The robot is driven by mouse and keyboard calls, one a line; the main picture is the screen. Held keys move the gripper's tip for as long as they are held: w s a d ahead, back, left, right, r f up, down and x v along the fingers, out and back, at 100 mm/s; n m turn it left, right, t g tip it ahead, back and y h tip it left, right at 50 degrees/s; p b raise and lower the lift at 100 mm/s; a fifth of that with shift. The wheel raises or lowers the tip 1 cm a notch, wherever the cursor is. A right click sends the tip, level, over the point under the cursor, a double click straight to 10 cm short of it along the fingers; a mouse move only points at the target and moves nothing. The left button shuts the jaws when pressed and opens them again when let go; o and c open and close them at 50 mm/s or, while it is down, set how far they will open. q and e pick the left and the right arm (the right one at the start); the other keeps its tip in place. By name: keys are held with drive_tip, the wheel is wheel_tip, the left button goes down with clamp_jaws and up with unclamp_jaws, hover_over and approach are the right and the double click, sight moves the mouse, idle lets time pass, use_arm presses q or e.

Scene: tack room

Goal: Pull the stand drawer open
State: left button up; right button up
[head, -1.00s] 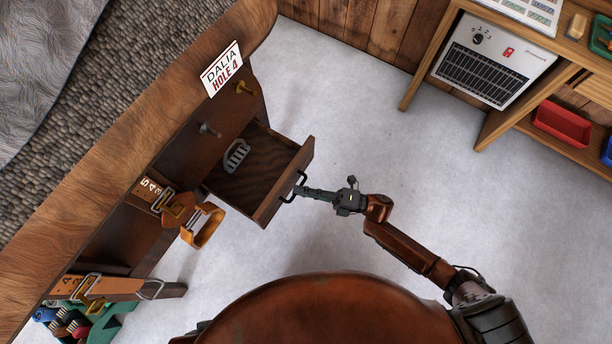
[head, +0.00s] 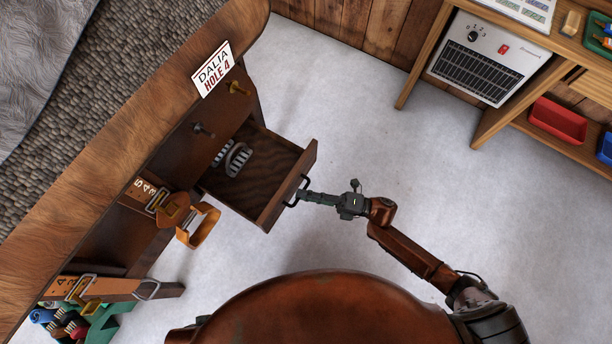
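The stand drawer (head: 262,172) is dark wood and stands well out from the stand (head: 178,170). Its front panel (head: 289,188) carries a black bar handle (head: 300,190). My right gripper (head: 303,194) reaches in from the right with its fingers together at the handle, and looks shut on it. Two grey metal slotted pieces (head: 237,158) lie at the inner end of the drawer. My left gripper is out of view.
A leather strap with a buckle (head: 198,226) hangs beside the drawer, and another strap (head: 110,289) lies lower left. Bare floor (head: 345,115) lies right of the drawer; a shelf unit (head: 487,128) stands beyond.

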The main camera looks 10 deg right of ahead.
drive_tip(key=shift+o, duration=0.7)
drive_tip(key=shift+r, duration=0.1)
drive_tip(key=v, duration=1.2)
drive_tip(key=shift+w, duration=0.1)
